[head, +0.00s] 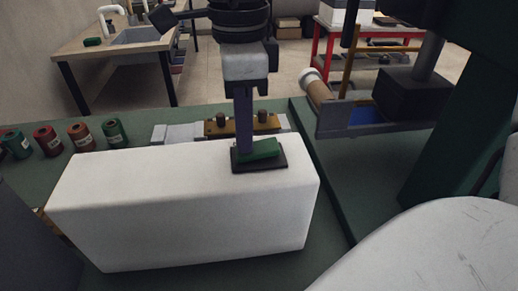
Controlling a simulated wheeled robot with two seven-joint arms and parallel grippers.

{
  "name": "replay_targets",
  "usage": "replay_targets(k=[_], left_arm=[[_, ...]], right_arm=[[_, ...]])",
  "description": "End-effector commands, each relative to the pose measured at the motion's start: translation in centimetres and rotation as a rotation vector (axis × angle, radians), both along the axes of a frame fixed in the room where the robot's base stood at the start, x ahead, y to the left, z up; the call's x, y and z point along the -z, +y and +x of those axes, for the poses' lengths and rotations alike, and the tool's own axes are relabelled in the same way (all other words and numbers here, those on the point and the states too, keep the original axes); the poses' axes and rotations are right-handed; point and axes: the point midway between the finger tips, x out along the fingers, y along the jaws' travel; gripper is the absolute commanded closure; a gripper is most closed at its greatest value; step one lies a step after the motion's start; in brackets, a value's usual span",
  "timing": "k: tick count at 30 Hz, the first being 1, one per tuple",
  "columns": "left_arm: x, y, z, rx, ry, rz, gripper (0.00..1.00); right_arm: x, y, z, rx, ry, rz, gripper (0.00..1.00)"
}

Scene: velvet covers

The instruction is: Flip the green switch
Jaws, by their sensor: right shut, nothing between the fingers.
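The green switch (264,149) is a green rocker in a dark base, set on top of a large white block (180,210) in the middle of the head view. My right gripper (244,150) comes down from above, shut and empty, with its fingers upright. Its fingertips are at the left end of the rocker and seem to touch it or the base; I cannot tell which. They hide that end. The right part of the rocker shows and looks raised. My left gripper is not in view.
Several red, green and brown spools (81,136) stand on the green bench left of the block. A brass-coloured bracket (215,128) lies behind it. A green machine (460,120) stands at the right. A white rounded surface (430,255) fills the lower right corner. A sink table (115,50) is far behind.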

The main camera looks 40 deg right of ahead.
Motion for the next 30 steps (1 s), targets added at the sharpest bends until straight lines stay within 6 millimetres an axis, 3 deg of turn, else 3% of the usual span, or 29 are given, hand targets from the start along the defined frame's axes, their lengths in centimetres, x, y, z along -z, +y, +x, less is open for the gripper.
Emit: replay_targets(k=[5, 30], left_arm=[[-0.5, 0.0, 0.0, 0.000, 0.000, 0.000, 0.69], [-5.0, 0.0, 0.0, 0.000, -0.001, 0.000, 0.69]], right_arm=[[-0.6, 0.0, 0.0, 0.000, -0.001, -0.001, 1.00], [-7.1, 0.0, 0.0, 0.001, -0.001, 0.000, 1.00]])
